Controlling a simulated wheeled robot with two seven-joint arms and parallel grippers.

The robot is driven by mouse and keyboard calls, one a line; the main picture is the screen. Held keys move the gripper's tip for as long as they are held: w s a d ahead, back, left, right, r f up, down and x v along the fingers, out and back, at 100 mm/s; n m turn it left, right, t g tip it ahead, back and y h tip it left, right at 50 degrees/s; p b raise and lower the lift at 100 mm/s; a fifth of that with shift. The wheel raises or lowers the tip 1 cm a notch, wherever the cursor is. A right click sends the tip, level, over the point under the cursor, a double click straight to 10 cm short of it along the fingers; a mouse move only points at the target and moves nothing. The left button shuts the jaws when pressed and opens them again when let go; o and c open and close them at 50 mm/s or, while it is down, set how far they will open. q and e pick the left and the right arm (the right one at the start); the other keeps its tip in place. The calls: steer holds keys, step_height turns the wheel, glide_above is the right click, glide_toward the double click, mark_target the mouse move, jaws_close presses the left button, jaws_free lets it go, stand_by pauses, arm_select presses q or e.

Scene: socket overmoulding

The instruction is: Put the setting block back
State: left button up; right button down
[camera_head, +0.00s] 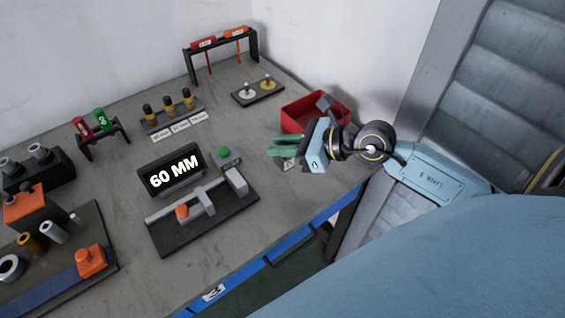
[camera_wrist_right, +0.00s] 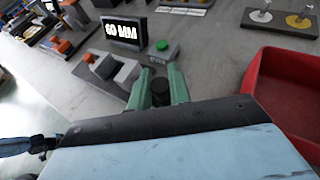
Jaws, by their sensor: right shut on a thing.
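My right gripper (camera_head: 288,147) comes in from the right over the right part of the bench, its green fingers pointing left. In the right wrist view its fingers (camera_wrist_right: 160,88) are shut on a dark round-topped piece (camera_wrist_right: 160,90), apparently the setting block. The fingers hide most of it, so its lower part and any marking cannot be read. In the head view it is hardly visible. A gauge fixture (camera_head: 205,222) with an orange knob stands left of the gripper, beside a display (camera_head: 172,170) reading 60 MM. My left gripper is not in view.
A red bin (camera_head: 297,113) stands close behind the gripper. A rack (camera_head: 172,117) holds three black-and-yellow pieces behind white labels. A green button box (camera_head: 226,156) is beside the display. A dark plate (camera_head: 257,94) with two discs and a tall stand (camera_head: 187,65) are at the back.

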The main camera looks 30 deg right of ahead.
mark_target(283, 159)
step_height(283, 159, down, 4)
steer(key=shift+r+b, duration=0.1)
steer(key=shift+b, duration=0.55)
steer(key=shift+f, duration=0.45)
steer(key=c, duration=1.3)
jaws_free()
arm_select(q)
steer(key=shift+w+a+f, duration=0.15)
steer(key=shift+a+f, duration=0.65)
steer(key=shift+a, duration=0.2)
arm_select(e)
steer(key=shift+r, duration=0.2)
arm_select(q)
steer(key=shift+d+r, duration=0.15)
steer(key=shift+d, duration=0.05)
arm_select(e)
steer(key=v, duration=1.2)
